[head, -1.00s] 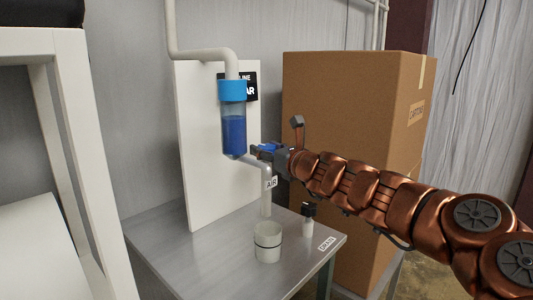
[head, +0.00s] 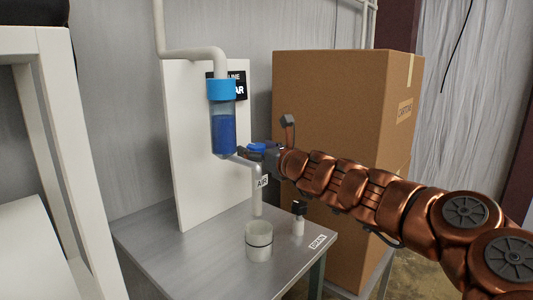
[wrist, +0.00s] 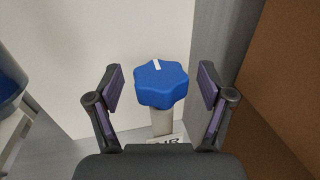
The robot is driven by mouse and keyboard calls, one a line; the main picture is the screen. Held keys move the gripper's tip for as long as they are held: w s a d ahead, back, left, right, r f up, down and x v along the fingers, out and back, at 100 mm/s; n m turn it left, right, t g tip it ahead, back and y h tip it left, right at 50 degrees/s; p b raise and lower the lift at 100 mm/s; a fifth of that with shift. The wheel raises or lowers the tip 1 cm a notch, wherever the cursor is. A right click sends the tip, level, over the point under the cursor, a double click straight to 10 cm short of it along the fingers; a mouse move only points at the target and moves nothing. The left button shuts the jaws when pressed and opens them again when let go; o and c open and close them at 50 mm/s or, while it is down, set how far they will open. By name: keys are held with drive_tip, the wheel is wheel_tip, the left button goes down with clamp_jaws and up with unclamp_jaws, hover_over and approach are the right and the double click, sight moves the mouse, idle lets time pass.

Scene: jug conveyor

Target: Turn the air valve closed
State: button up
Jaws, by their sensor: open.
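The air valve's blue lobed knob (wrist: 162,83) sits on top of a grey pipe in the wrist view, with a white mark pointing up and slightly left. In the head view the knob (head: 257,148) is partly hidden by my gripper (head: 266,153). An "AIR" label (head: 262,182) hangs on the pipe below it. My gripper (wrist: 160,88) is open, with one finger on each side of the knob and a visible gap on both sides.
A clear bowl with blue liquid (head: 224,132) hangs left of the knob. A white cup (head: 259,241) and a black-capped drain fitting (head: 298,217) stand on the grey table (head: 190,258). A large cardboard box (head: 335,110) stands close behind my arm.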

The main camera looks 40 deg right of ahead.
drive_tip(key=shift+s+d, duration=0.15)
drive_tip(key=shift+s, duration=0.85)
drive_tip(key=s, duration=1)
